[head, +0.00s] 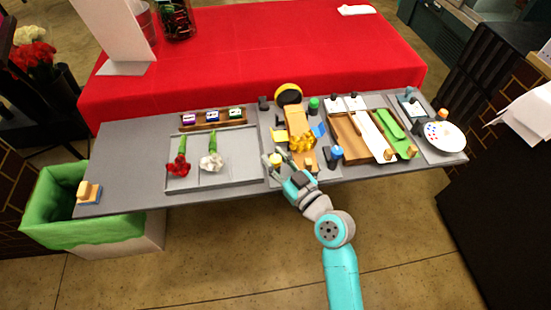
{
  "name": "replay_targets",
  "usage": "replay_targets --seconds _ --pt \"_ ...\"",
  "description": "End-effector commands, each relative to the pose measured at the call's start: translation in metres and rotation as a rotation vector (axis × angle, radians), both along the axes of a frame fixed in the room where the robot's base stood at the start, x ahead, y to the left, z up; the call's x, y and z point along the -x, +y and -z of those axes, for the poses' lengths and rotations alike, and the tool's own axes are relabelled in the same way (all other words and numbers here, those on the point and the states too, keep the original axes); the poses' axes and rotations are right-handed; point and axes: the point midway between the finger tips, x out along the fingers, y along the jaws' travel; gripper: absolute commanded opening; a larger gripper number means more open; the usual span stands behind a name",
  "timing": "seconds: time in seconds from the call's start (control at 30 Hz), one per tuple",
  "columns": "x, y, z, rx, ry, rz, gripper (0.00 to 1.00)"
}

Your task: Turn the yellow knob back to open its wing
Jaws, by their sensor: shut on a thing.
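The yellow knob (275,160) stands at the front left of a grey station plate on the bench. My gripper (279,168) reaches in from the front right and is shut at the knob; its fingertips are small and partly hide the knob's lower part. A yellow wing (280,136) lies flat at the left of the wooden board (296,117). A blue wing (319,130) lies at the board's right. Yellow flowers (302,143) lie on the board's front part. I cannot tell how far the knob is turned.
A blue-topped knob (336,153) stands just right of my gripper, and a green-topped one (314,103) behind. A grey tray (237,170) with a red and a white flower lies left. Wooden channels (355,140) and a white palette (444,137) are right.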

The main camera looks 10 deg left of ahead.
Motion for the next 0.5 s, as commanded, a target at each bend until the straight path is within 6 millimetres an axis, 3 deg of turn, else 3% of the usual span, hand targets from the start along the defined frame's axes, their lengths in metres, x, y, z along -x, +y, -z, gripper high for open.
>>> replay_targets --seconds 0.43,0.47,0.5 --pt "0.0005 -0.0010 0.0020 0.001 -0.001 -0.028 0.00" --pt "0.0004 -0.0010 0.0020 0.001 -0.001 -0.027 0.34" --pt "0.0004 -0.0010 0.0020 0.001 -0.001 -0.027 0.44"
